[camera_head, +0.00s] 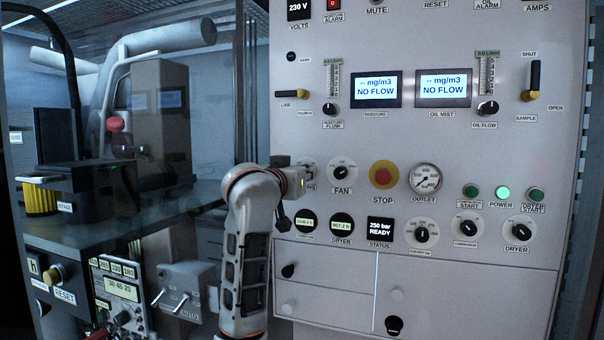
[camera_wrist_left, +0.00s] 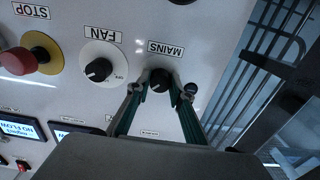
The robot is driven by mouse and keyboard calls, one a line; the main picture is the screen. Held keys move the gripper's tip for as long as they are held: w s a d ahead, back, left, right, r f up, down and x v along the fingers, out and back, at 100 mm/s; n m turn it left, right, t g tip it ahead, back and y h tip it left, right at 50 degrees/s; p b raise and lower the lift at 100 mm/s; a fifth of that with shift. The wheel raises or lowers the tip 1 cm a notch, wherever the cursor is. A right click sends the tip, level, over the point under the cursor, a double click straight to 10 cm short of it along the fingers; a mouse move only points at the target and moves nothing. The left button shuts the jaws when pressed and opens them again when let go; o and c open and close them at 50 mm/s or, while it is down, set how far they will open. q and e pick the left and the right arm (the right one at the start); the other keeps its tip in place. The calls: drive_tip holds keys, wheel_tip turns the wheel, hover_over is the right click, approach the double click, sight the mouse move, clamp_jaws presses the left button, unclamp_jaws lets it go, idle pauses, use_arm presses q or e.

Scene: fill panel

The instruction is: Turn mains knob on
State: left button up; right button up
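The mains knob (camera_wrist_left: 160,78) is a dark round knob under its MAINS label, which shows upside down in the left wrist view. My left gripper (camera_wrist_left: 160,88) has its two fingers apart, one on each side of this knob. I cannot tell whether the fingers touch it. In the head view my left gripper (camera_head: 296,181) is up against the panel, left of the FAN knob (camera_head: 341,173), and hides the mains knob. The FAN knob also shows in the left wrist view (camera_wrist_left: 98,70), beside the left finger. My right gripper is in neither view.
A red STOP button (camera_head: 383,175) on a yellow ring is right of the FAN knob. A green POWER light (camera_head: 503,193) is lit. Two displays (camera_head: 375,90) read NO FLOW. A glass pane and machinery stand left of the panel.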

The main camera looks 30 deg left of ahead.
use_arm(q)
drive_tip(key=o, duration=0.4)
drive_tip(key=shift+c, duration=0.2)
drive_tip(key=v, duration=1.2)
drive_tip(key=shift+f, duration=0.1)
